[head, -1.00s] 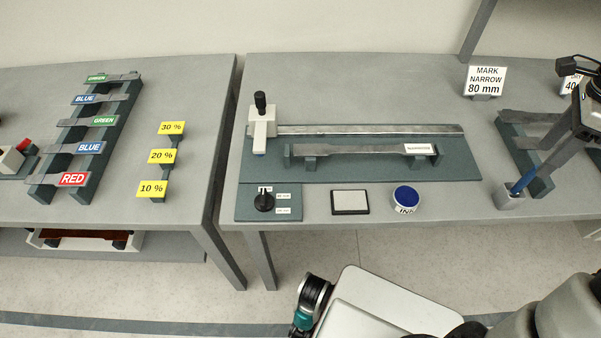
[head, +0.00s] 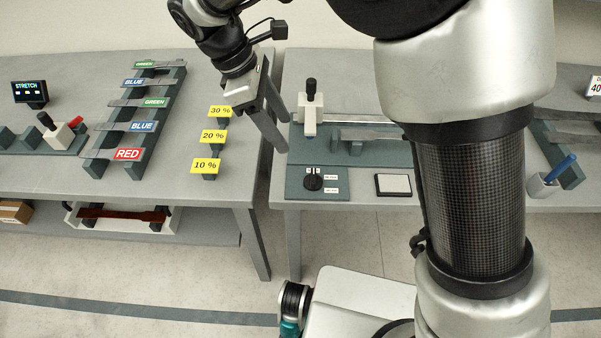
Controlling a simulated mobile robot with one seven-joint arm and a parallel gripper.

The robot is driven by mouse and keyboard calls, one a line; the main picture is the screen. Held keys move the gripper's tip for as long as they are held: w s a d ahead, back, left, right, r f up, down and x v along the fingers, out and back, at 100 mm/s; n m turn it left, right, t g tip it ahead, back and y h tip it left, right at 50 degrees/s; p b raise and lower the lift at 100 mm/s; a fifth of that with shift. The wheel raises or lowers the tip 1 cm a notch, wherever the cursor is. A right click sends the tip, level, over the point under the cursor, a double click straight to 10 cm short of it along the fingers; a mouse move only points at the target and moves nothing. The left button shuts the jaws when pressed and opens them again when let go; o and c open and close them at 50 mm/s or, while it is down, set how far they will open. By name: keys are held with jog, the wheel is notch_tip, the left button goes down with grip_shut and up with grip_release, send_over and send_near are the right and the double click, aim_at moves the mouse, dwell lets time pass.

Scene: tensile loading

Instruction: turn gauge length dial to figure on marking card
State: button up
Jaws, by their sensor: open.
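The gauge length dial is a black knob (head: 314,182) on a small dark panel (head: 293,190) with white labels, at the front left of the right bench. My gripper (head: 282,134) is open and empty. It hangs above and left of the dial, over the gap between the benches, apart from the knob. The knob's exact pointing and its small labels are too small to read. The marking card that read "MARK NARROW 80 mm" earlier is hidden behind my arm now. Another card (head: 595,86), cut off at the right edge, shows "40".
Behind the dial stands a marking fixture with a white carriage and black handle (head: 311,95). An ink pad (head: 393,185) lies right of the dial. Yellow percent signs (head: 213,136) and a specimen rack (head: 150,125) stand on the left bench. My arm covers the right bench's middle.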

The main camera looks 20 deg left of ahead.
aim_at(313, 175)
jog(key=b+x, duration=0.1)
jog(key=x, duration=1.6)
jog(key=shift+r, duration=0.1)
jog(key=c, duration=1.1)
